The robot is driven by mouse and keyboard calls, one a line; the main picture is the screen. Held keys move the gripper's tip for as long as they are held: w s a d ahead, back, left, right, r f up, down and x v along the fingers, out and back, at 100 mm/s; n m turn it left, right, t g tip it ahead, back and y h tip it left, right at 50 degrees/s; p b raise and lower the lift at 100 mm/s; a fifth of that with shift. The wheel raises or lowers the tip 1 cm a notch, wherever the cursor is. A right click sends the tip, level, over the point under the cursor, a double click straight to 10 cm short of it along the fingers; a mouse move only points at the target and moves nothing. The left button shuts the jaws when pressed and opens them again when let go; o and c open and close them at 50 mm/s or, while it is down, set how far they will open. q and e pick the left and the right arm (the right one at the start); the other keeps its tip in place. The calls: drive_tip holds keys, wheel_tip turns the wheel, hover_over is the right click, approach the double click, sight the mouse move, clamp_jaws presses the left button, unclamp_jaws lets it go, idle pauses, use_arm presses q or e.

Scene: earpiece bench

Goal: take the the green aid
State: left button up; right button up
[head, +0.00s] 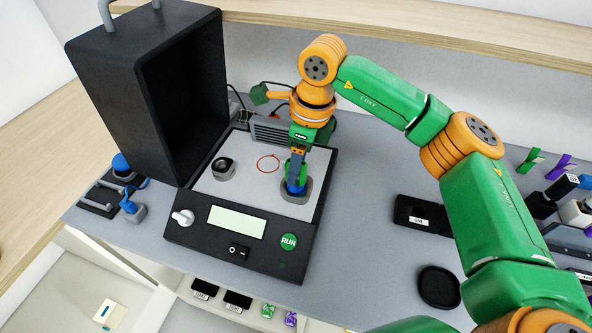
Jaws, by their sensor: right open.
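A small green piece (268,311), which looks like the green aid, lies below the bench's front edge, beside a purple one (290,318). My right gripper (295,187) points down over the grey ring-shaped holder (301,198) on the right of the test box's pale plate. Its jaws are open. Blue shows at the fingertips; I cannot tell whether it belongs to the fingers or to something between them. The gripper hides part of the holder. My left gripper is not in view.
The test box (208,255) has its large black lid (110,95) raised at the left. A second holder (223,168) and a red loop (268,163) are on its plate. A black tray (422,215) and round black dish (438,287) stand right; the bench between is clear.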

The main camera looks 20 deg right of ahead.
clamp_jaws()
drive_tip(key=shift+r, duration=0.1)
wheel_tip(320, 180, up, 10)
drive_tip(key=p, duration=0.8)
